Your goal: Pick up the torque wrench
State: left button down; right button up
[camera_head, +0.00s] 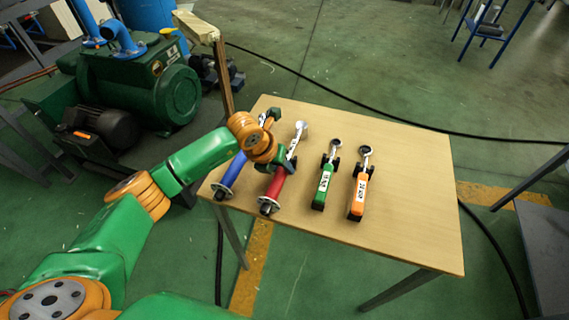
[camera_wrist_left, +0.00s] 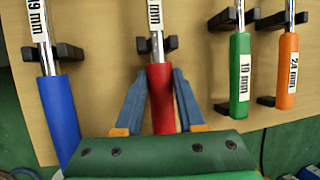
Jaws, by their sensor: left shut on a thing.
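Several torque wrenches lie side by side on a wooden table. My left gripper (camera_wrist_left: 157,105) is shut on the red-handled wrench (camera_wrist_left: 160,82), with one finger on each side of the red handle. In the head view the red wrench (camera_head: 274,187) sits below my left gripper (camera_head: 280,163), and my wrist hides part of it. To its left is a blue-handled wrench (camera_head: 232,172). To its right are a green wrench (camera_head: 322,187) labelled 19 mm and an orange wrench (camera_head: 358,194) labelled 24 mm in the wrist view. My right gripper is out of view.
The wrenches rest on small black holders. The right part of the wooden table (camera_head: 415,210) is bare. A green pump machine (camera_head: 135,88) stands at the left, close to my arm. A wooden post (camera_head: 223,75) rises behind the table's left corner. A black cable (camera_head: 395,108) runs along the floor.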

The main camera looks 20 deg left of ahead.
pick_arm(q)
jog(key=shift+r, duration=0.1)
jog(key=shift+w+r, duration=0.1)
jog(key=shift+r, duration=0.15)
jog(key=shift+r+b, duration=0.55)
jog(key=shift+r, duration=0.4)
jog(key=s+r, duration=0.1)
jog(key=r, duration=0.1)
jog(key=s+r, duration=0.2)
jog(key=s+a+r, duration=0.1)
jog(key=r, duration=0.1)
jog(key=shift+s+b, duration=0.3)
jog(key=shift+s, duration=0.05)
jog(key=s+a+r+b, duration=0.1)
jog(key=s+r, duration=0.3)
jog(key=s, duration=0.5)
jog(key=shift+s+a+r+b, duration=0.15)
jog(key=shift+a+r+b, duration=0.1)
jog(key=shift+a+b, duration=0.15)
